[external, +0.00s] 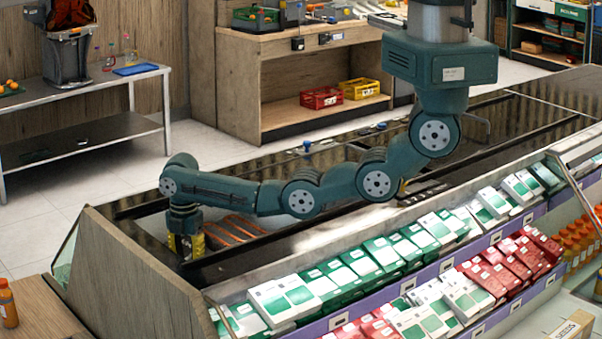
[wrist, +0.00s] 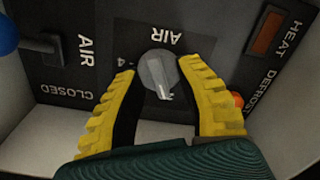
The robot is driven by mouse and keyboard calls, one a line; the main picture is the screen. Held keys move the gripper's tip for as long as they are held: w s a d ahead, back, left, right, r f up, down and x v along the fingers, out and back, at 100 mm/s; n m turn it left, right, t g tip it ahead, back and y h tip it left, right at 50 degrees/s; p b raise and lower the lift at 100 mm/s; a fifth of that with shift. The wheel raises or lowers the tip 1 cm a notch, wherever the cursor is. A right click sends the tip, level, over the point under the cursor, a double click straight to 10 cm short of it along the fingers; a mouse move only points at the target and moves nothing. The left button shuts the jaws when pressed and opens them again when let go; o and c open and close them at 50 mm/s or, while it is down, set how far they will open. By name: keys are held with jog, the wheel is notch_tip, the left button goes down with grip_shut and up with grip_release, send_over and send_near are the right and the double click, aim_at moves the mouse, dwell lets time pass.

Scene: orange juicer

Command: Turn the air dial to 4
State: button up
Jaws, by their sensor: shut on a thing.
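The air dial (wrist: 156,68) is a round grey knob on a dark panel (wrist: 215,25), at the centre of the wrist view. The word AIR appears upside down above it, and a small 4 mark lies to its left. A pale pointer-like part of the dial faces down in the picture. My gripper (wrist: 158,68) has yellow ribbed fingers on either side of the dial and is shut on it. In the external view my gripper (external: 187,246) points down at the near left end of the long counter; the dial cannot be made out there.
In the wrist view, a lever with a blue knob (wrist: 7,35) is at left by AIR and CLOSED labels. An orange-lit switch (wrist: 268,33) is at right by HEAT and DEFROST, and an orange-red part shows behind the right finger. Cartons (external: 285,300) line the counter's front.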

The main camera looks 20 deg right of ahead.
jog(key=m+p, duration=0.1)
jog(key=m, duration=0.4)
jog(key=shift+f+m, duration=0.15)
jog(key=shift+m, duration=0.15)
jog(key=m, duration=0.6)
jog(key=shift+w+f+p, duration=0.1)
jog(key=shift+p, duration=0.25)
jog(key=m, duration=0.5)
jog(key=shift+w+d+m, duration=0.1)
jog(key=shift+m, duration=0.3)
jog(key=m, duration=0.5)
jog(key=shift+d+m, duration=0.1)
jog(key=shift+m, duration=0.2)
jog(key=o, duration=1.2)
jog(key=shift+w, duration=0.1)
jog(key=shift+o, duration=0.2)
jog(key=shift+p, duration=0.3)
